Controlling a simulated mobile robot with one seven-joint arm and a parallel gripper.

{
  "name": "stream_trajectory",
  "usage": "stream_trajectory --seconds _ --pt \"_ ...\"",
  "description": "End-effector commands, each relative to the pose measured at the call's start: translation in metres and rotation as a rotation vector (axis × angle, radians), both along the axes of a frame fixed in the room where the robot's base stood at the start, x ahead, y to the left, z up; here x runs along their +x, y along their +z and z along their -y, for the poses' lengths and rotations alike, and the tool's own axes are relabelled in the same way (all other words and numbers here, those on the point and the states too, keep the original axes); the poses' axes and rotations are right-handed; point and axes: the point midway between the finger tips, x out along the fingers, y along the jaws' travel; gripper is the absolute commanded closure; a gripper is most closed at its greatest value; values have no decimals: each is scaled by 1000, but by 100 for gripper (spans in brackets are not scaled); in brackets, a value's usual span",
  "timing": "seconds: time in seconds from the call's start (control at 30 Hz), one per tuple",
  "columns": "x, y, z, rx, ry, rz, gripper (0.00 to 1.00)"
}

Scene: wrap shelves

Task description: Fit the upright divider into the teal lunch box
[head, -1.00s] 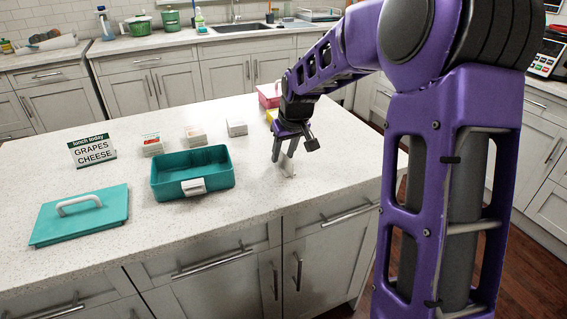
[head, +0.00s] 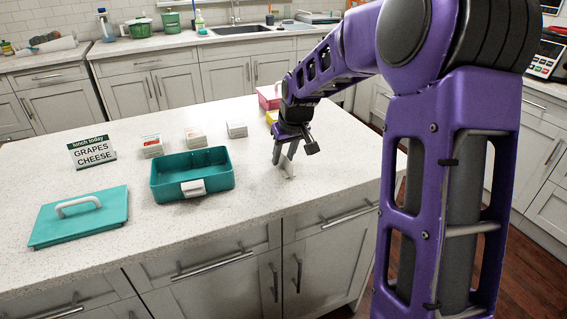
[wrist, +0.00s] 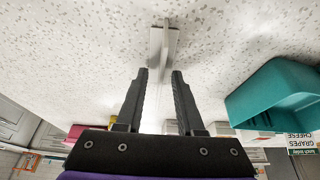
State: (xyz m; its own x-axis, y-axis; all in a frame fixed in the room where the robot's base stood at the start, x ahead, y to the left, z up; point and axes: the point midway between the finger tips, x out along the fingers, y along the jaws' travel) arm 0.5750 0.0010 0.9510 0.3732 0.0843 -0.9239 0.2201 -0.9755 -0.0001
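The teal lunch box (head: 160,190) stands open and empty on the island counter. It also shows at the right of the wrist view (wrist: 262,98). Its teal lid (head: 95,224) with a pale handle lies on the counter to its left. The upright divider (head: 288,167), a small pale plate, stands on the counter to the right of the box; in the wrist view it (wrist: 164,46) is just ahead of the fingertips. My gripper (head: 285,157) is low above the counter by the divider. In the wrist view its fingers (wrist: 160,74) are apart, with nothing clearly between them.
A sign reading grapes and cheese (head: 92,152) stands behind the lid. Small labelled containers (head: 194,137) sit behind the box. A pink box (head: 268,97) and a yellow item (head: 271,117) are behind my gripper. The counter between box and divider is clear.

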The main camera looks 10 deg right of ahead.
Motion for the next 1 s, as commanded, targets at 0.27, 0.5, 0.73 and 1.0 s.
stream_trajectory --seconds 0.27,0.5,0.73,1.0 --pt "0 0 0 0 0 0 100" --pt "0 0 0 0 0 0 100" --pt "0 6 0 0 1 1 100" --pt "1 56 0 -1 0 4 100"
